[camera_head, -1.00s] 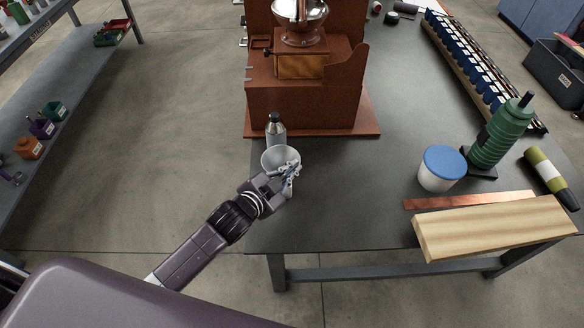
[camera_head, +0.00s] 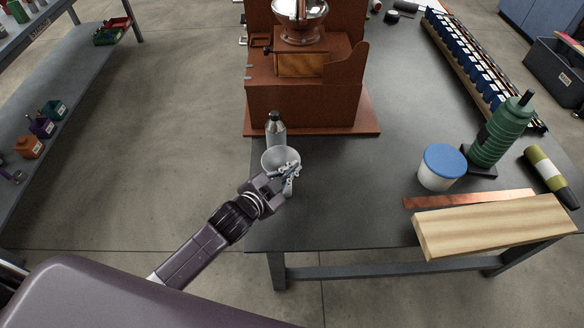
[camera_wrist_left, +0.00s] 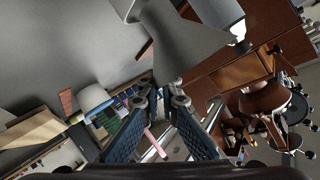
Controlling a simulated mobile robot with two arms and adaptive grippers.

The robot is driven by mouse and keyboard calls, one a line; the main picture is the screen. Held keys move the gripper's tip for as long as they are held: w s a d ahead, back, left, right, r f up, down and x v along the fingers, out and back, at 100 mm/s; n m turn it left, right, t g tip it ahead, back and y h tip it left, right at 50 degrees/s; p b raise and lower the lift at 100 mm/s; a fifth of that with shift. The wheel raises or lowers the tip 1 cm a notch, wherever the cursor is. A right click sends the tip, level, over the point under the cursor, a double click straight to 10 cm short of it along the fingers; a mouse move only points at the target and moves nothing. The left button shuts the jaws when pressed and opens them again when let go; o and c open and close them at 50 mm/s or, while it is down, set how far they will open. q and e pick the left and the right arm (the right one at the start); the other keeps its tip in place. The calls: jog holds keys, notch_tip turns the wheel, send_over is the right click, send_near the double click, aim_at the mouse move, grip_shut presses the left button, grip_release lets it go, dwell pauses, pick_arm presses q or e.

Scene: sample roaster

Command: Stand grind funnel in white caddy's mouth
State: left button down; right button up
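The grind funnel is a pale grey-white cone (camera_head: 279,156), wide mouth up, at the table's left edge beside a silver bottle. It looms close in the left wrist view (camera_wrist_left: 187,45). My left gripper (camera_head: 293,178) is at the funnel's near right rim. In the left wrist view its blue-padded fingers (camera_wrist_left: 161,98) are apart, with the rim edge at the fingertips; contact is unclear. The white caddy appears to be the white tub (camera_head: 437,182) with a blue top, on the right half of the table; its mouth is not visible as an opening. My right gripper is out of view.
A silver bottle (camera_head: 276,130) stands just behind the funnel, before the brown grinder (camera_head: 302,105). A green canister (camera_head: 503,132), copper strip (camera_head: 470,199) and wooden board (camera_head: 493,228) surround the tub. The dark table (camera_head: 355,195) is clear between funnel and tub.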

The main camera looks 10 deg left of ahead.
pick_arm(q)
jog(key=shift+f+b, duration=1.25)
jog(key=shift+f, duration=0.8)
jog(key=c, duration=2.1)
grip_release()
jog(key=shift+s, duration=0.1)
jog(key=v, duration=1.2)
jog(key=shift+a, duration=0.1)
jog(key=shift+f, duration=0.1)
